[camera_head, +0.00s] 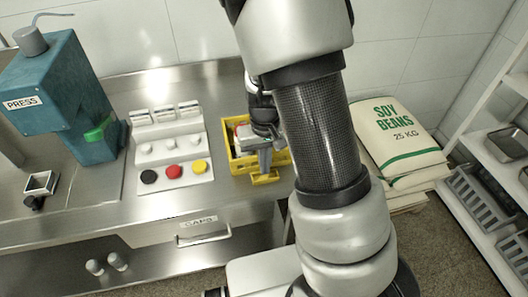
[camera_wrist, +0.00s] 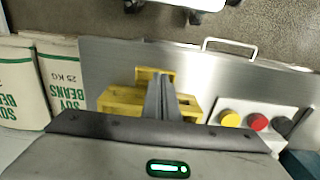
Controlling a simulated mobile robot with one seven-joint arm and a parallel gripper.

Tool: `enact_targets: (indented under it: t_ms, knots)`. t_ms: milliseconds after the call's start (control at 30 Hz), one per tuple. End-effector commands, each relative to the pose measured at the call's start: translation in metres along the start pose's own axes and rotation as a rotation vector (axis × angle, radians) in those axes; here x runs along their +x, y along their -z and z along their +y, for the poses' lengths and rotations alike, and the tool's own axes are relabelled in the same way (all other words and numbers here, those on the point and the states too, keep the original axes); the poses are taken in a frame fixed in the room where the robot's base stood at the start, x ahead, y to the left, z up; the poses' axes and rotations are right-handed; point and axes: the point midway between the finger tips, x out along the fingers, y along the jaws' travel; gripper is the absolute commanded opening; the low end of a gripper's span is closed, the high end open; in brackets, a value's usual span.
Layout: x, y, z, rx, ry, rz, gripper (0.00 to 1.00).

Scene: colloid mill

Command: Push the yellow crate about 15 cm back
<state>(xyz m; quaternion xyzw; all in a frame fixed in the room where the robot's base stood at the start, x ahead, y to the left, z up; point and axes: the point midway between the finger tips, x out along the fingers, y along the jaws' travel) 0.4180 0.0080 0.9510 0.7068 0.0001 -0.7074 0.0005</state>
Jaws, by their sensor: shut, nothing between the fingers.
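The yellow crate (camera_head: 241,166) stands on the steel counter, right of the button panel, partly hidden behind my arm. A yellow tab (camera_head: 265,179) sticks out from its front side. Something red shows inside at its back left. My gripper (camera_head: 265,166) is shut and empty, pointing down at the crate's front side, just above or behind the tab. In the wrist view the crate (camera_wrist: 120,98) shows on both sides of my shut fingers (camera_wrist: 160,82), with the tab beyond them. I cannot tell whether the fingertips touch the crate.
A white panel (camera_head: 174,152) with black, red and yellow buttons stands close to the crate's left. A teal press (camera_head: 50,90) is further left. Soy bean sacks (camera_head: 397,135) are stacked to the right, and a shelf rack (camera_head: 490,190) beyond. A tiled wall closes the back.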

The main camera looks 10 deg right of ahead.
Motion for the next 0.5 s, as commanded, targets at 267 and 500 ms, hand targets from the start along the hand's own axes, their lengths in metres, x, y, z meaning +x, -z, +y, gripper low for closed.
enact_targets:
  t_ms: [267, 500]
  knots:
    - [0.024, 0.025, 0.0, 0.0, -0.001, 0.002, 0.0]
    - [0.024, 0.04, 0.0, 0.0, 0.0, 0.001, 0.0]
